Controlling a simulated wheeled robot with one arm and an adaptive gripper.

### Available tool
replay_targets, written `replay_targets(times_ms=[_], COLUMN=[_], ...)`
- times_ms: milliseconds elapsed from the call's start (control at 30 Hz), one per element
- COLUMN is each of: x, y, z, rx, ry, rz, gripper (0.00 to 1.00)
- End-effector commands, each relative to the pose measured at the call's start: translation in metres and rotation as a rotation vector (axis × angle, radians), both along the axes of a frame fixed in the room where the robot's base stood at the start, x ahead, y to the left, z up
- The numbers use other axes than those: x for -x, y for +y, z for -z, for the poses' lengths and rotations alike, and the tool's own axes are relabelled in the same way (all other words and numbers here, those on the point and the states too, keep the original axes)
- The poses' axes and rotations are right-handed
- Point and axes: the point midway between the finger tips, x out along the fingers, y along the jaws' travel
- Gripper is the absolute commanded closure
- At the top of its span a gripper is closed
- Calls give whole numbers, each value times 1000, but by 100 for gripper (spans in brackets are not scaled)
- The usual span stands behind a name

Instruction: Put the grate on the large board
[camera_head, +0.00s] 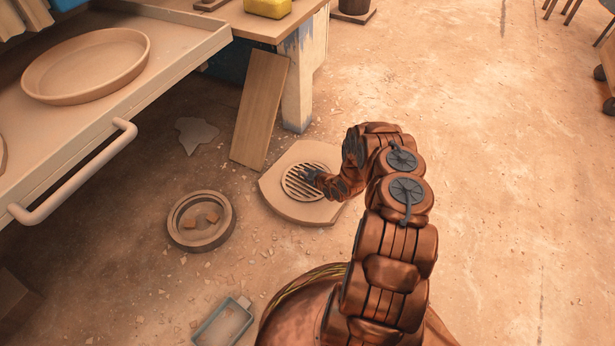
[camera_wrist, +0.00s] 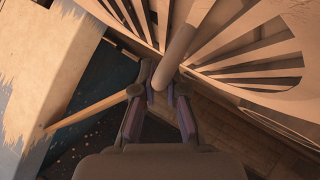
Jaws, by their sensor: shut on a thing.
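The grate is a round, tan, slotted disc (camera_head: 305,184); in the head view it appears over the middle of the large board (camera_head: 305,212), a pale flat slab with cut corners on the floor. In the wrist view my gripper (camera_wrist: 160,88) is shut on the grate's rod-like handle (camera_wrist: 183,42), with the slots (camera_wrist: 245,45) spreading on both sides. I cannot tell whether the grate touches the board or hangs just above it. My arm hides the board's right part.
A wooden plank (camera_head: 259,112) leans against the table leg (camera_head: 298,92) behind the board. A round dish (camera_head: 174,231) holding brown lumps lies to the left, and a small grey tray (camera_head: 206,337) nearer. A drawer with a handle (camera_head: 84,176) juts out at left. Floor at right is open.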

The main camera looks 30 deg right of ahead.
Motion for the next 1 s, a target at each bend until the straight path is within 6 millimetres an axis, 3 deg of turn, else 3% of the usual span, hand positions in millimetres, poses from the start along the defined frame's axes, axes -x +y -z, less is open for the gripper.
replay_targets(times_ms=[300, 333, 567, 1000], x=[-1, 0, 0, 5], y=[0, 0, 0, 0], z=[1, 1, 1, -4], rx=[1, 1, 0, 0], ry=[-2, -1, -1, 1], rz=[-1, 0, -1, 0], gripper=[100, 87, 64, 64])
